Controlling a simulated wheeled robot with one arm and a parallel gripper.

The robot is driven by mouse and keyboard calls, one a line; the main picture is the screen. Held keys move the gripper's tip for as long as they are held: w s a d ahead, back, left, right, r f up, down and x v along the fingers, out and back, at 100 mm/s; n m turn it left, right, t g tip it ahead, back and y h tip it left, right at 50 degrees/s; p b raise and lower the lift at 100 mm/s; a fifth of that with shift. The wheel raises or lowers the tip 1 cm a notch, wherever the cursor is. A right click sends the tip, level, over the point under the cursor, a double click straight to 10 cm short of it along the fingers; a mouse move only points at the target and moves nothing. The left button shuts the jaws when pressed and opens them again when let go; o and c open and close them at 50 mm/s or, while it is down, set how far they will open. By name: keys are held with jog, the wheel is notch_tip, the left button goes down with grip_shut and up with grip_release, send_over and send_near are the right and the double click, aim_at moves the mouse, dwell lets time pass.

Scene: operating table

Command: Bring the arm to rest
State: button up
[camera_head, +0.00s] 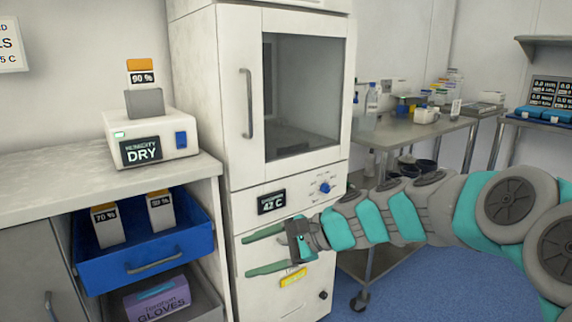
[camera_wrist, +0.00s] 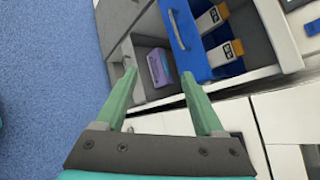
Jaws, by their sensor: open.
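My arm (camera_head: 400,215) reaches in from the right side of the head view, in front of the tall white cabinet. My gripper (camera_head: 247,254) is open and empty, its two green fingers pointing left beside the cabinet's lower door. In the wrist view my gripper (camera_wrist: 158,88) shows its two fingers spread apart with nothing between them. Beyond the fingertips are the open blue drawer and the glove box.
The white cabinet (camera_head: 228,110) is shut. A steel cart (camera_head: 400,133) stands at right over blue floor.

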jog(key=s+d+f+n+g+h, duration=0.1)
jog(key=s+d+f+n+h, duration=0.25)
jog(key=s, duration=0.55)
jog(key=s+d+f+n+g+h, duration=0.25)
jog(key=s+f+n, duration=0.2)
jog(key=s, duration=0.35)
jog(key=s+d+f+n+h, duration=0.2)
jog(key=s+d+h, duration=0.1)
jog(key=s+d, duration=0.3)
jog(key=s+d+f+n+h, duration=0.1)
jog(key=s+d+f+h, duration=0.2)
jog(key=s+d, duration=0.4)
jog(key=shift+d+f+n, duration=0.2)
jog(key=shift+d+n, duration=0.2)
jog(key=shift+d, duration=0.55)
